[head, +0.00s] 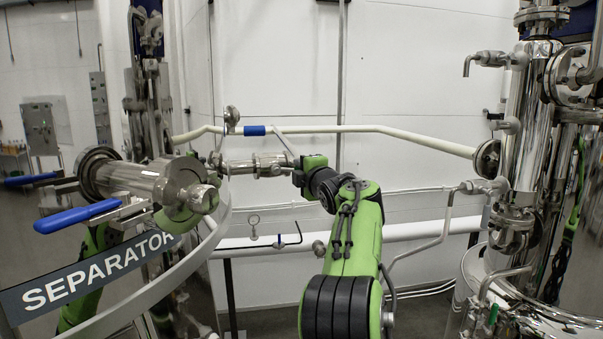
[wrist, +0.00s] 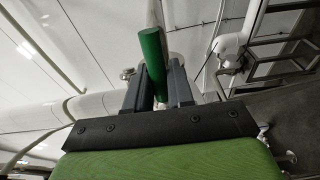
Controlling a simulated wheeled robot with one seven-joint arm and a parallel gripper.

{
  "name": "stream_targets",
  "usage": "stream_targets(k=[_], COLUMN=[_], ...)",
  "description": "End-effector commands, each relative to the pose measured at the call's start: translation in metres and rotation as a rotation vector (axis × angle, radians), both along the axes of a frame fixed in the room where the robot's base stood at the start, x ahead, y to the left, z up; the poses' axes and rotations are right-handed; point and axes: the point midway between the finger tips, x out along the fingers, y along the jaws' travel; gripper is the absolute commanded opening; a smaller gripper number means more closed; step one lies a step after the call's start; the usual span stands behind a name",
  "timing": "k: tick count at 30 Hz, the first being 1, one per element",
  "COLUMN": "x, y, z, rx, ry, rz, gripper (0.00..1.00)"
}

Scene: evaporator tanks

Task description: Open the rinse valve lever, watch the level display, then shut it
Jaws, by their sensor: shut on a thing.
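My gripper shows in the wrist view (wrist: 159,82), its two dark fingers closed on either side of a green lever grip (wrist: 152,55). A pale metal rod (wrist: 155,13) runs up behind the grip. In the head view my gripper (head: 298,176) is at the end of my green and black arm, beside a horizontal steel pipe fitting. A thin slanted rod (head: 284,140) rises from there and looks like the lever's rod. The green grip is not clear in the head view. I see no readable level display in either view.
Blue-handled levers (head: 78,215) and a SEPARATOR sign (head: 100,265) stand at the left. A white pipe (head: 400,137) with a blue band crosses behind my arm. A steel column (head: 530,120) with pipes is at the right.

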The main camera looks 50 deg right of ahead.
Motion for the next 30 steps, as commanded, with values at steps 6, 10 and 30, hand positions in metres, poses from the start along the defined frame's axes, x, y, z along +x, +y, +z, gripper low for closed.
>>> stream_targets(k=[6, 10, 30], x=[0.000, 0.000, -0.023], y=[0.001, 0.001, 0.013], z=[0.002, 0.002, 0.000], rx=[-0.011, -0.011, -0.009], ry=[0.003, 0.002, 0.001], rz=[0.001, 0.001, -0.002], gripper=[0.00, 0.00, 0.40])
